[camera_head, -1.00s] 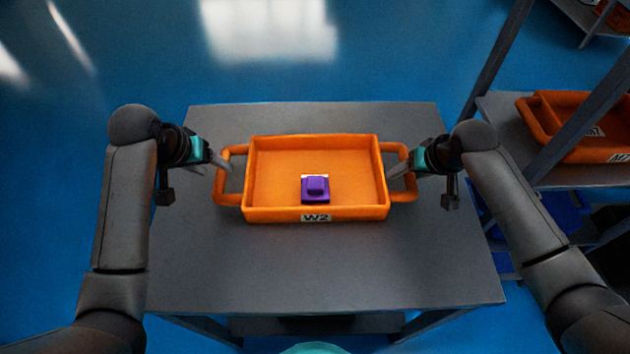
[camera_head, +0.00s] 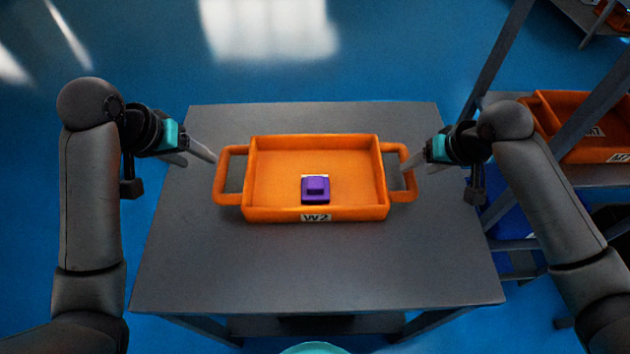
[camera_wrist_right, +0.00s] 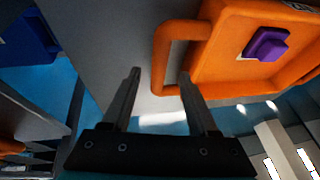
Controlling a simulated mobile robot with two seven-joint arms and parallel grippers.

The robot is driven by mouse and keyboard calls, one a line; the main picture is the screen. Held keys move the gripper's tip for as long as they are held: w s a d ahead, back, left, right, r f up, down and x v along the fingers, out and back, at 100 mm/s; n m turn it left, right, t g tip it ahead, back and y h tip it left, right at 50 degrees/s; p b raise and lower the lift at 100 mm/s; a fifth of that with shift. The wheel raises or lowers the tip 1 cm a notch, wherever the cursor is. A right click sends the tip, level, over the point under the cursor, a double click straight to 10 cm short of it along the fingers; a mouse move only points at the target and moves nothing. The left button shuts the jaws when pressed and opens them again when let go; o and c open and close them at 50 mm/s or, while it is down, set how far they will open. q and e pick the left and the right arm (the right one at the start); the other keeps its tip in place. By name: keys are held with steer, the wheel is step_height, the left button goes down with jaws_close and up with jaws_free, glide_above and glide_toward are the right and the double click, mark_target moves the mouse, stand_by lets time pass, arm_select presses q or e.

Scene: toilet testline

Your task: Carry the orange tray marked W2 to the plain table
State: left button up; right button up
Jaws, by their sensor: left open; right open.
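The orange tray marked W2 (camera_head: 270,214) rests on a plain grey table (camera_head: 320,270); its label faces the near side. A purple block (camera_head: 315,189) sits inside it. My left gripper (camera_head: 200,157) is open and empty, just left of the tray's left handle. My right gripper (camera_head: 416,163) is open and empty, just right of the right handle. In the right wrist view, the open fingers (camera_wrist_right: 158,82) point toward the tray's handle (camera_wrist_right: 172,58) with a gap, and the purple block (camera_wrist_right: 267,44) shows inside the tray.
A shelf rack with another orange tray (camera_head: 570,112) stands at the right, beside the table; its post (camera_head: 497,55) rises near my right arm. The table top is clear around the tray. Blue floor lies open behind and to the left.

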steer(key=v, duration=0.5)
steer(key=shift+s+r, duration=0.15)
steer(key=shift+r, duration=0.25)
steer(key=shift+d, duration=0.1)
